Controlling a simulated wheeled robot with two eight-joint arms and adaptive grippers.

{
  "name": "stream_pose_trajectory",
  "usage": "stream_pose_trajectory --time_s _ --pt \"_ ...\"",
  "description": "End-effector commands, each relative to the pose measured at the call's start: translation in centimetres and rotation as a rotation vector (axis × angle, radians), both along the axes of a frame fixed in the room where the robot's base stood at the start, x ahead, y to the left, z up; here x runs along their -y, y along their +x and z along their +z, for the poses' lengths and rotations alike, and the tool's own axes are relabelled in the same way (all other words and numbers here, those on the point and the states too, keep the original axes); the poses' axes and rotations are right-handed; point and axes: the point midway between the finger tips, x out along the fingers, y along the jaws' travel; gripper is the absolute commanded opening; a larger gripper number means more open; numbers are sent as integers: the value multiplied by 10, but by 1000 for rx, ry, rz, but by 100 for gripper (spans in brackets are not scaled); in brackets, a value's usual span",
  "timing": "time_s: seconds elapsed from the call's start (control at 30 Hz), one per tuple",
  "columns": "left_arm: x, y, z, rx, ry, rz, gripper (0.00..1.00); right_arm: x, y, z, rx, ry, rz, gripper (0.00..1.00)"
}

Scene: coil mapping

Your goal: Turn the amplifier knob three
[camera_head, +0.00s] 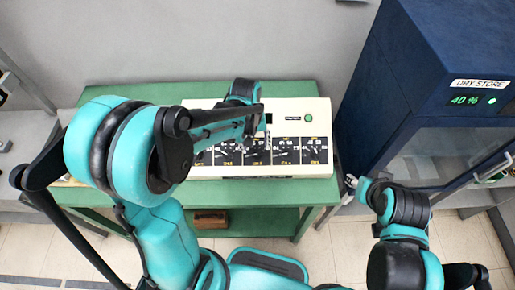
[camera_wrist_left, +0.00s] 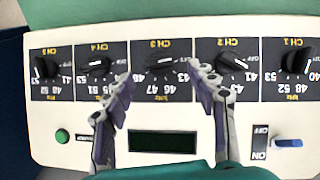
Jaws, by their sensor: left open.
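The cream amplifier (camera_head: 319,110) lies on a green table, with a row of black knob panels along its front side. In the left wrist view, which shows the labels upside down, the CH 3 knob (camera_wrist_left: 164,65) is at the centre of the row. My left gripper (camera_wrist_left: 160,75) is open, with one fingertip on each side of the CH 3 knob and visible gaps to it. In the head view, my left arm covers part of the amplifier. My right gripper (camera_head: 351,183) is right of the table, away from the amplifier; its jaws are too small to judge.
Knobs CH 2 (camera_wrist_left: 232,63) and CH 4 (camera_wrist_left: 98,68) flank CH 3 closely. A dark display (camera_wrist_left: 163,142), a green button (camera_wrist_left: 62,136) and a blue switch (camera_wrist_left: 288,143) are also on the panel. A blue dry-store cabinet (camera_head: 410,75) stands to the right of the green table (camera_head: 300,88).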

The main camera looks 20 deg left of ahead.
Motion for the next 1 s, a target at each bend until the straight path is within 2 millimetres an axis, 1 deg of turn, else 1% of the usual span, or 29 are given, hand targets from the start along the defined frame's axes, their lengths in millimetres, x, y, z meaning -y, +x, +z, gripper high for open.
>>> stream_pose_trajectory --time_s 0.03,0.1,0.23,0.4,0.6,0.63,0.67,0.7,0.77,0.8,0.83,1.0 --pt "1 1 -11 0 0 -1 57 0 0 -4 0 0 0 40" --pt "2 2 -22 1 0 0 57 0 0 -7 0 0 0 40" --pt "3 2 -37 1 0 0 57 0 0 -10 0 0 0 40" --pt "3 2 -45 1 0 0 57 0 0 -11 0 0 0 40" --pt "3 2 -45 1 0 -1 57 0 0 -11 0 0 0 40" --pt "3 2 -45 1 0 -1 54 0 0 -11 0 0 0 40" --pt "3 2 -45 1 0 -1 46 0 0 -11 0 0 0 40" --pt "3 2 -45 1 0 -1 36 0 0 -11 0 0 0 40" --pt "3 2 -45 2 1 -1 20 0 0 -11 0 0 0 40" --pt "3 2 -45 1 0 -1 9 0 0 -11 0 0 0 40" --pt "3 2 -45 1 0 -1 7 0 0 -11 0 0 0 40" --pt "4 2 -45 1 1 -4 7 0 0 -11 0 0 0 40"
